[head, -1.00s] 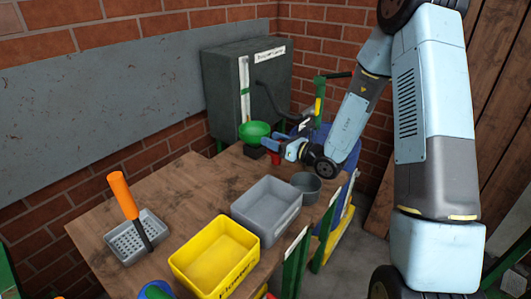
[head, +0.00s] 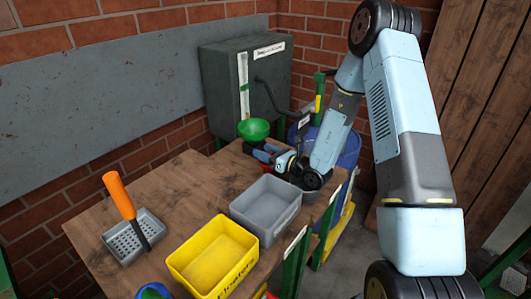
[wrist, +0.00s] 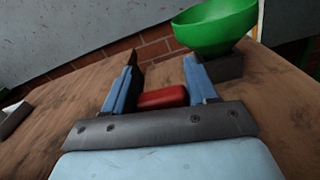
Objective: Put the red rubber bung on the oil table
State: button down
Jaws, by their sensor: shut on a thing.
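The red rubber bung (wrist: 163,97) sits between the two blue fingers of my gripper (wrist: 160,75) in the wrist view. My gripper is shut on it. In the head view my gripper (head: 260,152) is at the far right part of the wooden table (head: 185,185), close to the green funnel, and mostly hides the bung. I cannot tell whether the bung touches the table top or is just above it. No label naming the oil table is readable.
The green funnel (head: 253,129) stands on a dark block (wrist: 222,67) just past my gripper. A grey bin (head: 250,222), a yellow bin (head: 190,262) and a grey tray with an orange-handled tool (head: 120,196) stand nearer. A dark cabinet (head: 225,75) is behind. The table's left middle is clear.

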jog(key=shift+f, duration=0.6)
jog(key=shift+c, duration=1.6)
grip_release()
